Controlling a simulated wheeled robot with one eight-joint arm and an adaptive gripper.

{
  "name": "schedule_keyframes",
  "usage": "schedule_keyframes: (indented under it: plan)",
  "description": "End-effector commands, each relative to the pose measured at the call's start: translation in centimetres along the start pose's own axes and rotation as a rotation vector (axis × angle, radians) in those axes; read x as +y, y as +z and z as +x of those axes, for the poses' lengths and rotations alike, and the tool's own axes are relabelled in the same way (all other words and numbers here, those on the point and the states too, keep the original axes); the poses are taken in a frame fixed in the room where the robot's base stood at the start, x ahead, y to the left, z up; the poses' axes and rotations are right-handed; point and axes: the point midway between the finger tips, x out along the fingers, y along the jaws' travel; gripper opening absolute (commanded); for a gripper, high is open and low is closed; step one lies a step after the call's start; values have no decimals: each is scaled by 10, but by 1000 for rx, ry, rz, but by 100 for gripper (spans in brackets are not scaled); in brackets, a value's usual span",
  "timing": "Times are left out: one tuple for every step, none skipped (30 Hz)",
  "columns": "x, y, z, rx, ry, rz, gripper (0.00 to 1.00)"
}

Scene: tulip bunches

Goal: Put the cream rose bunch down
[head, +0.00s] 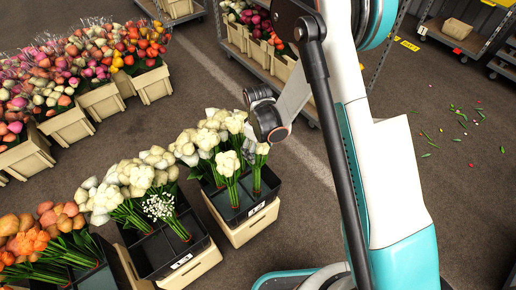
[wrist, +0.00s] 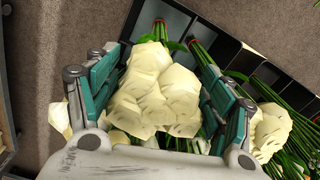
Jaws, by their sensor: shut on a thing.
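The cream rose bunch (wrist: 158,85) fills the space between the teal finger pads of my gripper (wrist: 160,78) in the wrist view. My gripper is shut on it. In the head view, my gripper (head: 264,116) is above the right side of a black divided crate (head: 240,217). A cream head (head: 262,149) shows just below it, with green stems running down into the crate's right part. Whether the stem ends touch the crate floor cannot be told. The crate's dark compartments also show in the wrist view (wrist: 215,45).
More cream bunches (head: 228,163) stand in the same crate, close to my gripper. A second black crate (head: 160,255) with cream roses and small white flowers is to the left. Orange bunches (head: 35,235) are at lower left. Open floor lies behind the crates.

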Motion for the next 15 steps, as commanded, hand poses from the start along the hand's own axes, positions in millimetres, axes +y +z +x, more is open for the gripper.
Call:
schedule_keyframes:
  plan:
    - [0,0,0,0,0,0,40]
    - [0,0,1,0,0,0,40]
    - [0,0,2,0,0,0,40]
    - [0,0,3,0,0,0,40]
    - [0,0,4,0,0,0,76]
    - [0,0,3,0,0,0,86]
    - [0,0,3,0,0,0,92]
    - [0,0,2,0,0,0,94]
    - [0,0,2,0,0,0,94]
    - [0,0,2,0,0,0,94]
    - [0,0,2,0,0,0,94]
    - [0,0,2,0,0,0,94]
    - [0,0,2,0,0,0,94]
    - [0,0,2,0,0,0,94]
    - [0,0,2,0,0,0,94]
